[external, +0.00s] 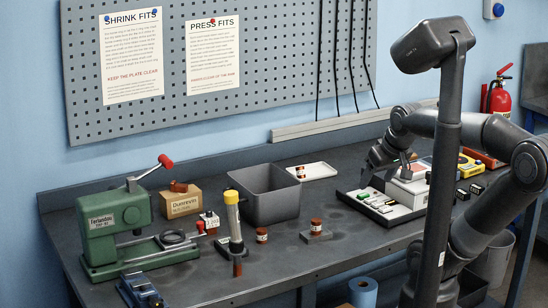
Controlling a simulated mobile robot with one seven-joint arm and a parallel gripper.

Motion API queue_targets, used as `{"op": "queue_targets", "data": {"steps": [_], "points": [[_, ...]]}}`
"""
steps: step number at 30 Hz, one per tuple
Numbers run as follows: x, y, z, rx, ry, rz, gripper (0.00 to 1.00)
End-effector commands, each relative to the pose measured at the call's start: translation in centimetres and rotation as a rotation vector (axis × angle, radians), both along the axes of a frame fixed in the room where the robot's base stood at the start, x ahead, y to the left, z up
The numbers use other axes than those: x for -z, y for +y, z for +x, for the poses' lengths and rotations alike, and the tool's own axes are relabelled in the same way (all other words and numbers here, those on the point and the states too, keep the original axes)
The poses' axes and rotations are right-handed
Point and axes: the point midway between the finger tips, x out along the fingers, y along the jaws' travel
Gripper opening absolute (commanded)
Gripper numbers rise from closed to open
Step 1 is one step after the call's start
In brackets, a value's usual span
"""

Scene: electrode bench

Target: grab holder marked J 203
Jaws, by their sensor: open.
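No marking J 203 can be read at this size. My gripper (374,172) is open above the back of this tray, pointing down. Its fingertips are small and dark, with nothing visibly held.
A green press (108,232) and a yellow-topped upright tool (234,220) stand at the left. A grey open bin (270,196) stands mid-bench. A yellow device (468,167) is behind my arm. The bench between bin and low tray is mostly clear.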

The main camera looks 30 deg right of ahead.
Motion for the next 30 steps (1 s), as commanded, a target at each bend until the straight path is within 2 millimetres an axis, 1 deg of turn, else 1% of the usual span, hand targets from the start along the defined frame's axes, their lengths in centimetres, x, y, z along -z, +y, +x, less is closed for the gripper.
{"op": "queue_targets", "data": {"steps": [2,5,8,14,18,23,24,26,30], "points": [[-0.1,0.1,0.3,-0.001,0.002,0.002,0.65],[-0.5,0.5,1.5,-0.002,0.010,0.007,0.65],[-1.2,1.2,3.7,-0.002,0.022,0.015,0.65],[-2.1,3.8,9.7,0.003,0.050,0.030,0.65],[-2.0,6.4,13.9,0.008,0.066,0.035,0.65],[-1.2,9.9,18.6,0.015,0.083,0.036,0.65],[-0.8,11.0,19.7,0.014,0.086,0.035,0.65],[-0.2,12.6,21.4,0.016,0.090,0.034,0.65],[1.7,16.7,24.9,0.017,0.100,0.027,0.65]]}}
